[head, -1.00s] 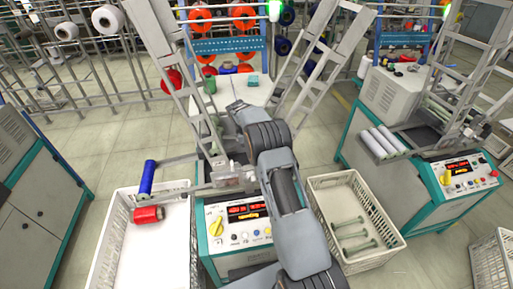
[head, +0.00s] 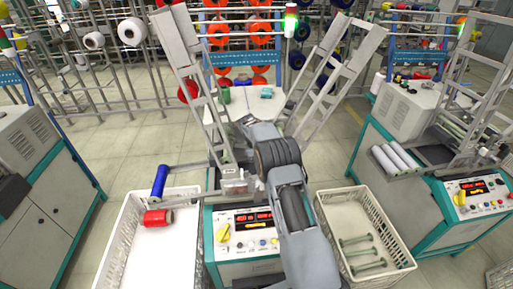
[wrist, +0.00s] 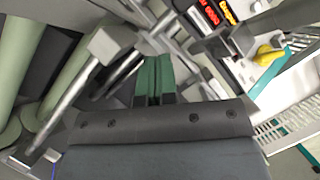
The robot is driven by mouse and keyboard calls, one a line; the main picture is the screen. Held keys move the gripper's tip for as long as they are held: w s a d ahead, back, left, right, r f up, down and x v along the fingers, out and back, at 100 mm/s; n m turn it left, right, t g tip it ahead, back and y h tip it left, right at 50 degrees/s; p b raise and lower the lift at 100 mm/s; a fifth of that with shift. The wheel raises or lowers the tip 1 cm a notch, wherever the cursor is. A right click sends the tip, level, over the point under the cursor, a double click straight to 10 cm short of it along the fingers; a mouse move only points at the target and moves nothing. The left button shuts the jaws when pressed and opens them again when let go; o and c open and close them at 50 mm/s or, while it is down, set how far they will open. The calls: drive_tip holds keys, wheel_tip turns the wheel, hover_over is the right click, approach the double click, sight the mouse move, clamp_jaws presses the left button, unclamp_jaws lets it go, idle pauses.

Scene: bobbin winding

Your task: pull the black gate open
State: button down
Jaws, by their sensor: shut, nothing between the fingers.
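My gripper shows in the wrist view with its two green-padded fingers (wrist: 153,78) pressed together, with nothing held between them. It is close to metal rods and bars of the winding machine. In the head view my own arm covers the gripper's tips and part of the winding head (head: 234,182). I cannot single out the black gate with certainty in either view. A dark block (wrist: 240,40) beside the control panel in the wrist view may be part of it. No contact between the fingers and a gate can be made out.
The machine's control panel (head: 248,227) faces me. A white crate with a red bobbin (head: 158,218) stands left, a blue bobbin (head: 160,182) above it. A crate with green-grey spindles (head: 360,244) stands right. Pale green cylinders (wrist: 68,85) and a square-headed metal rod (wrist: 108,45) lie near my gripper.

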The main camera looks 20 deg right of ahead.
drive_tip(key=w+a+r+p, duration=0.1)
drive_tip(key=w+a+r, duration=0.4)
drive_tip(key=r, duration=0.3)
drive_tip(key=shift+r, duration=0.2)
idle(0.6)
